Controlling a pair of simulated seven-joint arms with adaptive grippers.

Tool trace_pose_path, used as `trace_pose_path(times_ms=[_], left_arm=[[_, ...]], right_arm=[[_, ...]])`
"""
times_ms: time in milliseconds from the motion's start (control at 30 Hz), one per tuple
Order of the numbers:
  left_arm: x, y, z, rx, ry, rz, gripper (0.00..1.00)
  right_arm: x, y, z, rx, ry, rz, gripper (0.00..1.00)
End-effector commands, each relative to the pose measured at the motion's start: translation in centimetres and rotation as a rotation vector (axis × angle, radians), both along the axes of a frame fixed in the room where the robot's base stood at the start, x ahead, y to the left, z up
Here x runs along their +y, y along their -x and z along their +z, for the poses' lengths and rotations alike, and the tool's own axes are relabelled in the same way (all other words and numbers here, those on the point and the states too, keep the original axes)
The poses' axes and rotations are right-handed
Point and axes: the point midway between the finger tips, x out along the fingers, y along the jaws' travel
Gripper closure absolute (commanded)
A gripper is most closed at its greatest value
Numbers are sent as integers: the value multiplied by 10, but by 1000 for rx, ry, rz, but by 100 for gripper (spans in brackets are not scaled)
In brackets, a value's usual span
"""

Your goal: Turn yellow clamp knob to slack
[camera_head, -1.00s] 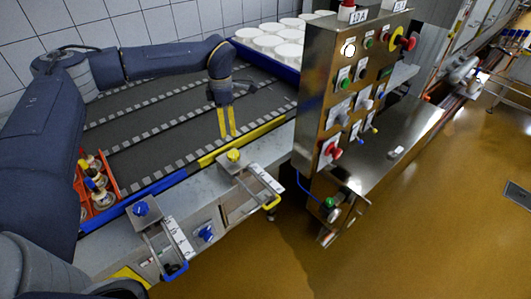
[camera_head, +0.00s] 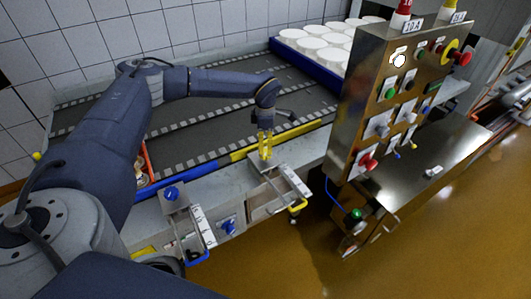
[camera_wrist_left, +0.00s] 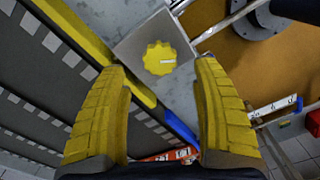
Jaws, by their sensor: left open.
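The yellow clamp knob (camera_wrist_left: 160,58) is a scalloped disc with a pale mark, on a square grey metal plate (camera_wrist_left: 133,47). In the left wrist view it sits beyond my fingertips, centred between them. My left gripper (camera_wrist_left: 163,75) is open, with one yellow ribbed finger at each side and nothing between the pads. In the head view my left gripper (camera_head: 265,146) points down over the plate (camera_head: 262,168) on the conveyor's front edge, and its fingers largely hide the knob. I cannot tell whether the fingertips touch the plate. My right gripper is out of view.
A blue knob (camera_head: 171,193) stands on a similar plate to the left. A yellow handle (camera_head: 298,208) and a blue handle (camera_head: 199,258) stick out in front. A steel control cabinet (camera_head: 362,115) stands to the right. White moulds (camera_head: 312,45) fill a blue tray behind.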

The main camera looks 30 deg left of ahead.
Motion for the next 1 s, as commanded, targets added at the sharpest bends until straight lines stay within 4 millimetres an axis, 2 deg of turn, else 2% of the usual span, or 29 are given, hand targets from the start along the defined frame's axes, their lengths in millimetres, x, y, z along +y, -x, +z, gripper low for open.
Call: trace_pose_path(times_ms=[33, 200, 400, 867, 900, 1000], left_arm=[[0, 1, -9, 3, -1, 0, 34], [0, 0, -31, 2, 0, 0, 34], [0, 0, -47, 1, 0, 0, 34], [0, 0, -54, 0, 0, 0, 34], [0, 0, -53, 0, 0, 0, 35], [0, 0, -53, 0, 0, 0, 46]], right_arm=[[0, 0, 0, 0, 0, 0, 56], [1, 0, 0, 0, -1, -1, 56], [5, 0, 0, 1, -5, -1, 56], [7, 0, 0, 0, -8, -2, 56], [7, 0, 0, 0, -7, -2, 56], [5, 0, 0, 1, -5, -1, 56]])
